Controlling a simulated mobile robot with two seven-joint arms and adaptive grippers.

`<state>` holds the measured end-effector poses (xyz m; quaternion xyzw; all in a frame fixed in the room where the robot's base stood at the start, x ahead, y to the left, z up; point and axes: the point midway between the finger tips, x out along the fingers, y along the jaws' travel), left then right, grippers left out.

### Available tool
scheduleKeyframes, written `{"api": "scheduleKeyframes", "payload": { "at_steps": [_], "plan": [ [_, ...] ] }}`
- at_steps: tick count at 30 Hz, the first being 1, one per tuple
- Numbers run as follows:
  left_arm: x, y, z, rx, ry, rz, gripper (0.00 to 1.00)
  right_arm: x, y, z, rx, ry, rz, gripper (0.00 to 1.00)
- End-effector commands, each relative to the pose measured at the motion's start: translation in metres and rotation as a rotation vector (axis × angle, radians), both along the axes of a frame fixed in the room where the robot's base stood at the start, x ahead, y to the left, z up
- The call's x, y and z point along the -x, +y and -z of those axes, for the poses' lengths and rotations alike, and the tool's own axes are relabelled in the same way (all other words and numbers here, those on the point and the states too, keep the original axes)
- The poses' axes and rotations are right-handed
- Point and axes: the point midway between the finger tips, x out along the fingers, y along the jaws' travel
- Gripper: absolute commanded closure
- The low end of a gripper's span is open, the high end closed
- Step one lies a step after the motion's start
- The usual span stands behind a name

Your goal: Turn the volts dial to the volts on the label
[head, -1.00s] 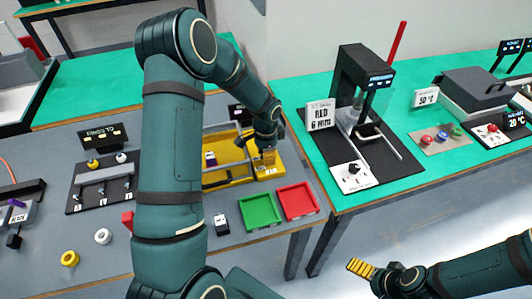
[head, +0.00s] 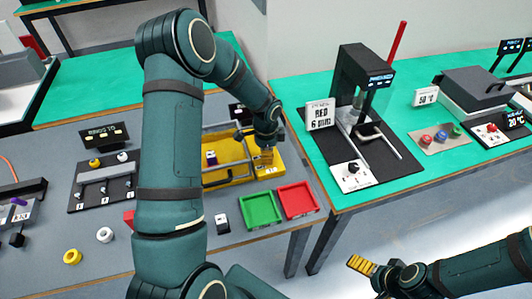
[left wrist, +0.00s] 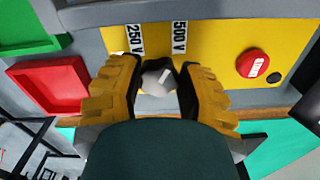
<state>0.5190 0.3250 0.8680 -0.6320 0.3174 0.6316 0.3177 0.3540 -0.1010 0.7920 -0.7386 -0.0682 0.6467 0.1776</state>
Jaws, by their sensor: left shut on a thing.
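The volts dial (left wrist: 158,80) is a light grey knob on a yellow panel (left wrist: 215,45). My left gripper (left wrist: 156,84) is shut on it, with one ridged yellow finger on each side. The printed marks "250 V" (left wrist: 135,38) and "500 V" (left wrist: 180,37) sit just beyond the dial. The dial's pointer direction is hard to tell. In the head view my left gripper (head: 266,155) reaches down to the right end of the yellow unit (head: 228,178), and the dial is hidden. My right gripper (head: 361,266) is over the floor at the lower right, away from the unit.
A red round button (left wrist: 252,65) is on the panel right of the dial. A green tray (head: 260,210) and a red tray (head: 297,201) stand in front of the unit. A dark sign (head: 237,112) behind it is partly hidden and unreadable. A small white-and-black block (head: 222,223) lies nearby.

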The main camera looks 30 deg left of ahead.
Motion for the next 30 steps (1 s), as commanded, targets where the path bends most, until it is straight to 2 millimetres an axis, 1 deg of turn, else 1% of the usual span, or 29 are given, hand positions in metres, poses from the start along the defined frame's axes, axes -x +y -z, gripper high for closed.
{"api": "scheduleKeyframes", "payload": {
  "at_steps": [1,2,3,4,13,17,20,27,30],
  "plan": [
    [0.002,-0.001,0.002,0.001,0.005,0.002,0.97,0.0,0.0,0.0,0.0,0.0,0.0,0.0],
    [0.002,-0.001,0.002,0.001,0.005,0.002,0.48,0.0,0.0,0.0,0.0,0.0,0.0,0.0],
    [0.002,-0.001,0.002,0.001,0.005,0.002,0.34,0.0,0.0,0.0,0.0,0.0,0.0,0.0],
    [0.001,-0.001,0.001,0.001,0.005,0.002,0.29,0.0,0.0,0.0,0.0,0.0,0.0,0.0],
    [0.0,0.0,0.0,0.001,0.001,0.0,0.29,0.0,0.0,0.0,0.0,0.0,0.0,0.0],
    [0.0,0.0,-0.009,-0.001,-0.002,0.0,0.29,0.0,0.0,0.0,0.0,0.0,0.0,0.0],
    [-0.001,0.0,-0.025,-0.001,-0.003,0.0,0.29,0.0,0.0,0.0,0.0,0.0,0.0,0.0],
    [0.0,0.0,-0.074,0.0,-0.002,-0.001,0.29,0.0,0.0,0.0,0.0,0.0,0.0,0.0],
    [0.0,0.0,-0.092,0.0,-0.002,-0.001,0.29,0.0,0.0,0.0,0.0,0.0,0.0,0.0]
  ]
}}
